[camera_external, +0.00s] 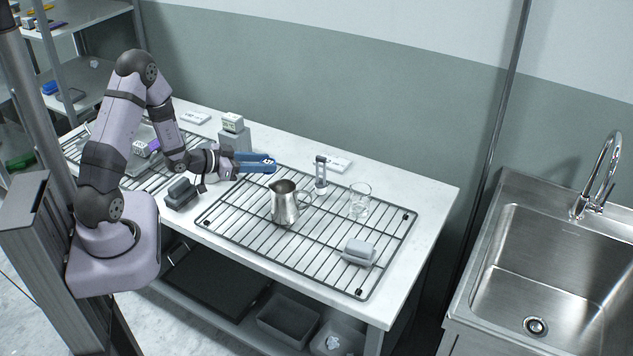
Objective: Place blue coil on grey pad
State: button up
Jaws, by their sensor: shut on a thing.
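My gripper (236,164) is shut on the blue coil (258,163). The coil is a flat, elongated blue bundle with a small pale mark on it. It is held near the back left corner of the large wire rack (325,279); I cannot tell how far above the surface it is.
A steel pitcher (285,205), a clear glass (360,203) and a small upright grey stand (320,176) are on or beside the rack. A white timer (232,122) sits on a grey block (235,139). The table's right end (428,226) is clear.

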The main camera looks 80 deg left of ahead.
jog(key=w+d+r+b, duration=0.1)
jog(key=w+d, duration=0.4)
jog(key=w, duration=0.3)
notch_tip(320, 180, up, 4)
jog(key=b, duration=0.4)
send_over(353, 247)
jog(key=shift+m+h, duration=0.3)
jog(key=shift+h, duration=0.1)
jog(key=shift+f+p, duration=1.1)
jog(key=shift+f, duration=3.95)
jog(key=shift+f, duration=0.15)
jog(key=o, duration=1)
jog(key=shift+o, duration=0.2)
